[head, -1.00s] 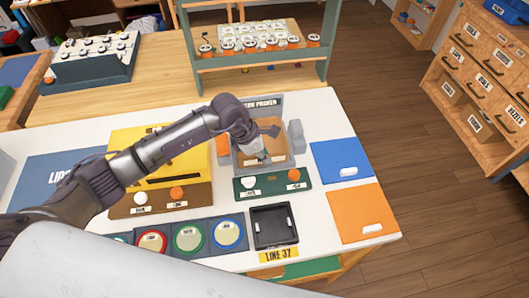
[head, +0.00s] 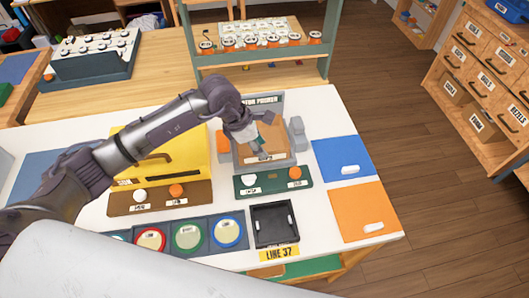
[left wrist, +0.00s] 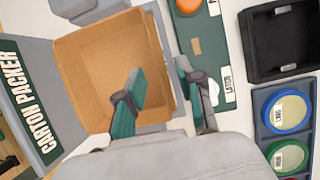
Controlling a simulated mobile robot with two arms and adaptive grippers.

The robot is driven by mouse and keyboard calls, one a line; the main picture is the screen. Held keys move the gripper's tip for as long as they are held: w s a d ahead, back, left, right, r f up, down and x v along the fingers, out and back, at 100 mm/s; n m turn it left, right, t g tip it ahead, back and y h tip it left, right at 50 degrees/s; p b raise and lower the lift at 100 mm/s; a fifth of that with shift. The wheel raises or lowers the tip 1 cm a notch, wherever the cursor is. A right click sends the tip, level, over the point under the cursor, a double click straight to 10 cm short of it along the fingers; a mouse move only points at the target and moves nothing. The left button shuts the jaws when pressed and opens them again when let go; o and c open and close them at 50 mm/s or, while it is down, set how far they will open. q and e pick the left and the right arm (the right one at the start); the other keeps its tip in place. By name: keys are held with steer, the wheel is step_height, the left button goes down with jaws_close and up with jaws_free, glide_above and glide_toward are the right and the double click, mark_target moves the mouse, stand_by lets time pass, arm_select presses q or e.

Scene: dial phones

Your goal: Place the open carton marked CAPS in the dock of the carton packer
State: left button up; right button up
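The open brown carton (head: 281,152) sits in the dock of the grey carton packer (head: 262,103), with its open top up. It shows empty in the left wrist view (left wrist: 92,72), beside the packer's sign panel (left wrist: 32,95). A small label on its front is too small to read. My left gripper (head: 262,143) is at the carton's front wall. In the left wrist view its fingers (left wrist: 160,72) are apart, one over the inside of the carton and one outside, with the wall between and gaps visible. My right gripper is not in view.
A green button panel (head: 272,181) lies before the packer, with a black tray (head: 274,225) nearer. A yellow machine (head: 160,150) stands left. Blue (head: 341,158) and orange (head: 362,212) mats lie right. A shelf rack (head: 262,60) stands behind.

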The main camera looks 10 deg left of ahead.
arm_select(q)
steer(key=b+v, duration=0.1)
steer(key=v, duration=0.6)
steer(key=shift+a+r+b, duration=0.15)
steer(key=shift+r+b, duration=0.15)
steer(key=shift+r, duration=0.05)
steer(key=shift+s, duration=0.1)
